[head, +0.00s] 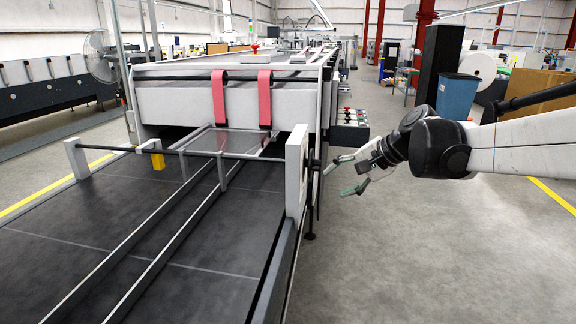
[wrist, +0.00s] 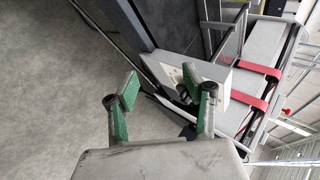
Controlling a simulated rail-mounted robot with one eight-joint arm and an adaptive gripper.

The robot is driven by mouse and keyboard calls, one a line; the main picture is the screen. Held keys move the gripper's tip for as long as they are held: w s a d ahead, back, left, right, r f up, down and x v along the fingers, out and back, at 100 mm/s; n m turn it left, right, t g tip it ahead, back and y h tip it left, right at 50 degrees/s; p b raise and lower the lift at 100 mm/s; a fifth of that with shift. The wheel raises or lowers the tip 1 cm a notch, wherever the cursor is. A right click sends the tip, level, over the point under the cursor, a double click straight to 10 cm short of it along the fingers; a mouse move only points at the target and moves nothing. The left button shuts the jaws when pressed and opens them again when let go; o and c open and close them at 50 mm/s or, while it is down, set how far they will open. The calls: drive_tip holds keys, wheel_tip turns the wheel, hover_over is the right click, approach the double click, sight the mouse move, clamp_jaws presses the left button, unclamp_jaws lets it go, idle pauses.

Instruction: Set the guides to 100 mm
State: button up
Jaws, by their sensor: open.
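Two long grey guides (head: 165,252) run side by side along the dark bed (head: 75,215), with a narrow gap between them. They hang from a cross rod (head: 200,153) that carries a yellow block (head: 157,160) near its left end. A white end post (head: 296,170) holds the rod's right end, with a dark, thin wheel-like part (head: 317,180) on its outer side, seen edge-on. My gripper (head: 350,174) is open and empty, just right of this part and apart from it. In the wrist view the green-padded fingers (wrist: 161,85) point toward the post (wrist: 217,82). No guide spacing is readable.
The machine housing (head: 180,105) with two red belts (head: 218,97) stands behind the bed. A control panel with colored buttons (head: 351,118) is at its right side. A blue bin (head: 457,96) stands farther back. The floor right of the bed is clear.

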drive_tip(key=w+d+f+m+y, duration=0.1)
drive_tip(key=w+d+y, duration=0.15)
drive_tip(key=w, duration=0.45)
drive_tip(key=w+d+f+m+y, duration=0.1)
drive_tip(key=w+d+m, duration=0.15)
drive_tip(key=w, duration=0.35)
drive_tip(key=m+t+y, duration=0.2)
drive_tip(key=y, duration=0.1)
approach(314, 164)
drive_tip(key=x, duration=0.2)
drive_tip(key=w+x, duration=0.1)
drive_tip(key=x, duration=0.2)
drive_tip(key=d+x, duration=0.1)
drive_tip(key=x, duration=0.2)
drive_tip(key=shift+w+f+b, duration=0.25)
drive_tip(key=shift+f+b, duration=0.1)
drive_tip(key=c, duration=1.1)
drive_tip(key=shift+c, duration=0.2)
drive_tip(key=shift+n, duration=0.25)
